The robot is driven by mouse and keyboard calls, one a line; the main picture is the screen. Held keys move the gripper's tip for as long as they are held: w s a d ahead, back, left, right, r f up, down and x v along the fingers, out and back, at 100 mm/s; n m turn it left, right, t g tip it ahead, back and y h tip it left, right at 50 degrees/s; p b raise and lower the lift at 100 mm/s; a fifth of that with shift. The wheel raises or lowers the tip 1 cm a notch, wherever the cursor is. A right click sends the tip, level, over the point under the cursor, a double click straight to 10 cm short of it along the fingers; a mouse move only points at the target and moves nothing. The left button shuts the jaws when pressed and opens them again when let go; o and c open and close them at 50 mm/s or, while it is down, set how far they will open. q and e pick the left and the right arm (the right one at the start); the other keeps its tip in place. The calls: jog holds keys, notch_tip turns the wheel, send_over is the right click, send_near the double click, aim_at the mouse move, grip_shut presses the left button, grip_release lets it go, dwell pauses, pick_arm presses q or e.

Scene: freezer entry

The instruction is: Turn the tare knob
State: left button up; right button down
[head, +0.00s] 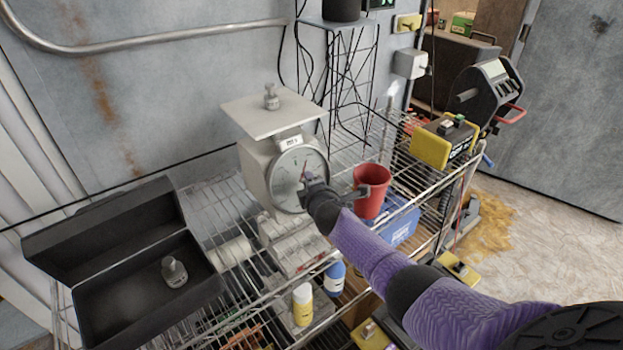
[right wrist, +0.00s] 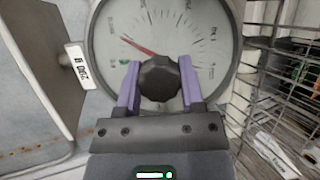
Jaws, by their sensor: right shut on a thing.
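A pale scale (head: 255,160) stands on the wire rack with a metal weight (head: 271,97) on its top plate (head: 272,115). Its round dial (head: 288,178) faces me and has a red needle (right wrist: 138,46) and a green mark. The dark, faceted tare knob (right wrist: 160,84) sits at the dial's lower part in the right wrist view. My right gripper (head: 312,185) is at the dial front, its two purple fingers (right wrist: 159,75) shut on the knob from both sides. In the head view the gripper hides the knob. My left gripper is not in view.
A red cup (head: 371,190) stands just right of my right gripper, with a blue box (head: 402,226) below it. An open black case (head: 120,292) holding another weight (head: 174,271) lies at left. Bottles (head: 302,303) stand on the lower level.

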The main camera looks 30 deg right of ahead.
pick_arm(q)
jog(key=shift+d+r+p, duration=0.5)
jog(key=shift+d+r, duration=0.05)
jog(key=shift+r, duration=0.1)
pick_arm(e)
jog(key=shift+m+g, duration=0.4)
jog(key=shift+m, duration=0.5)
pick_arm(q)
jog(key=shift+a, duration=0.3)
pick_arm(e)
jog(key=shift+c, duration=1.1)
grip_release()
pick_arm(q)
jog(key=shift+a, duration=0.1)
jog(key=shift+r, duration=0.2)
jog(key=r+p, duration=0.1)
jog(key=p, duration=0.1)
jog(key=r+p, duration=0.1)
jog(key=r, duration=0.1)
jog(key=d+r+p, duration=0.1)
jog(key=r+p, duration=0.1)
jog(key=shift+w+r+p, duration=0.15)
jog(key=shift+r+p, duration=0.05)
jog(key=shift+p, duration=0.15)
pick_arm(e)
jog(key=v, duration=1)
